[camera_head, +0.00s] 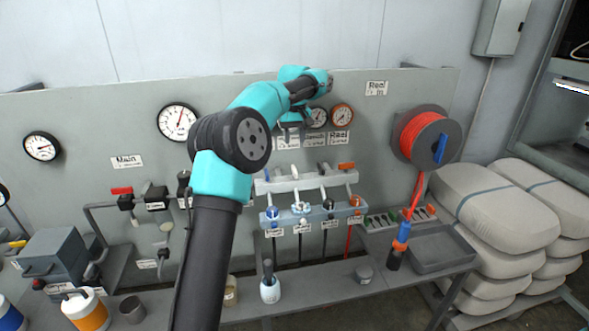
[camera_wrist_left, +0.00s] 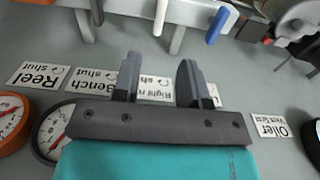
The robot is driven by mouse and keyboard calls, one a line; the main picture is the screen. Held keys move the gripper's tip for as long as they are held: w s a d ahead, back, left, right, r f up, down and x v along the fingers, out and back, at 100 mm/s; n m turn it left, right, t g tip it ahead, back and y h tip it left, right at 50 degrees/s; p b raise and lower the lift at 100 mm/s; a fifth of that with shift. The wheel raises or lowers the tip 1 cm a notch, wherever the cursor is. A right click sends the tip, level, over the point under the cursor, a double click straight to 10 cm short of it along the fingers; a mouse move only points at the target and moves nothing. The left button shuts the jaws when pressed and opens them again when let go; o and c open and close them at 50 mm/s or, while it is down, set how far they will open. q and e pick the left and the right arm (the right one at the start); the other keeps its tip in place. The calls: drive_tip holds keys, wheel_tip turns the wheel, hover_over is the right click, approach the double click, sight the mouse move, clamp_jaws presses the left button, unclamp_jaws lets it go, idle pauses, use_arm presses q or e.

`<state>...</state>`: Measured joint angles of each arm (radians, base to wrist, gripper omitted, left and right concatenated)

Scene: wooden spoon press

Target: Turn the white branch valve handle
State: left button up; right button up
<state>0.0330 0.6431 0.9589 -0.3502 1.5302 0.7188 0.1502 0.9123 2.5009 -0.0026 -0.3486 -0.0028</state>
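The white branch valve handle (camera_head: 294,172) sits on the pale manifold (camera_head: 315,182) on the panel, between a blue handle and a black one. In the left wrist view, which is upside down, the white handle (camera_wrist_left: 161,16) stands at the top edge, with its end pointing down in the picture. My left gripper (camera_head: 291,137) hangs just above the manifold, in front of the labels. Its two dark fingers (camera_wrist_left: 158,82) are apart with nothing between them, pointing towards the handles without touching the white one. My right gripper is not in view.
In the left wrist view the blue handle (camera_wrist_left: 217,25) is close beside the white one. Black and orange (camera_head: 347,166) handles stand on the other side. Small gauges (camera_head: 341,115) are near my gripper. A red hose reel (camera_head: 424,136) is further right. A bench with bottles lies below.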

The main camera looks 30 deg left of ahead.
sight(295, 169)
use_arm(q)
wheel_tip(295, 169, down, 12)
drive_tip(key=shift+r, duration=0.1)
idle(0.4)
clamp_jaws()
